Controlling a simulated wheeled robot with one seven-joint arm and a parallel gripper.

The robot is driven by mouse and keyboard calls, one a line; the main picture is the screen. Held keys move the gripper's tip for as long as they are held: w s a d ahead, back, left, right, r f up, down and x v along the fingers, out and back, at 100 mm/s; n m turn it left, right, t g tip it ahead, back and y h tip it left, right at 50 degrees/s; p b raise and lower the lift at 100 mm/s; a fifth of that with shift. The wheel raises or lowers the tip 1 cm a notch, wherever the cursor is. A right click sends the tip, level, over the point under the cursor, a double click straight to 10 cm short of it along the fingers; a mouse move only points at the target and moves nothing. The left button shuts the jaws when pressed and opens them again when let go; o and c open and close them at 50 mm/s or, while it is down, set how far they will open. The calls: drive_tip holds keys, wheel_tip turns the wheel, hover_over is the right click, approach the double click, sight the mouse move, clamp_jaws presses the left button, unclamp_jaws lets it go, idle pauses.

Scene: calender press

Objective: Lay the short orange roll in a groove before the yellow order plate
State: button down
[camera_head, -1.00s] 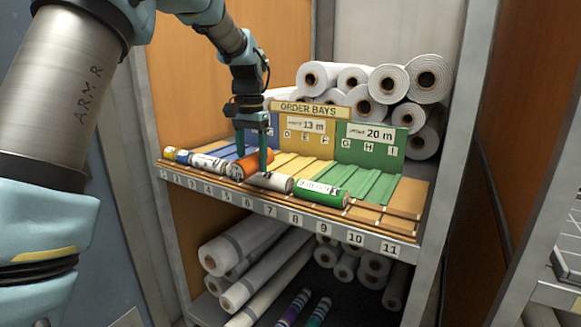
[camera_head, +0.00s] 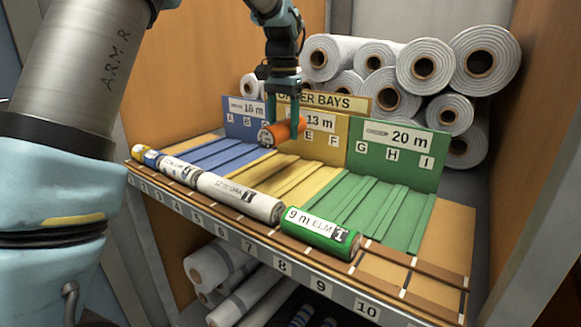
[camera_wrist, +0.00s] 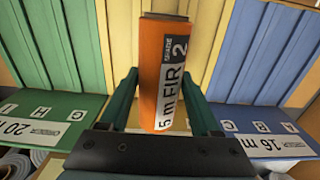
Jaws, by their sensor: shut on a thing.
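The short orange roll (camera_head: 283,132) is held between the two fingers of my gripper (camera_head: 284,127), raised over the back of the grooved bays. In the wrist view the roll (camera_wrist: 163,80) shows a label reading "5 m FIR 2", and my gripper (camera_wrist: 166,110) is shut on it. The yellow order plate (camera_head: 328,137) reads 13 m and stands behind the yellow grooves (camera_head: 290,178). The roll and gripper hide its left part in the head view. The yellow grooves (camera_wrist: 207,20) also show beneath the roll in the wrist view.
Blue bay (camera_head: 215,155) is left and green bay (camera_head: 385,210) right, with a green order plate (camera_head: 398,155). In front lie a white roll (camera_head: 240,197), a green roll (camera_head: 318,233) and smaller rolls at left. Large white rolls (camera_head: 430,70) are stacked behind. The visible yellow grooves look empty.

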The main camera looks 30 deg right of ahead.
drive_tip(key=p, duration=0.1)
hover_over(284, 176)
wheel_tip(284, 176, down, 6)
drive_tip(key=shift+f+p, duration=0.35)
drive_tip(key=shift+f, duration=1.6)
drive_tip(key=shift+f, duration=0.1)
drive_tip(key=shift+c, duration=0.5)
unclamp_jaws()
wheel_tip(284, 176, up, 12)
drive_tip(key=shift+r+b, duration=0.1)
drive_tip(key=shift+b, duration=0.65)
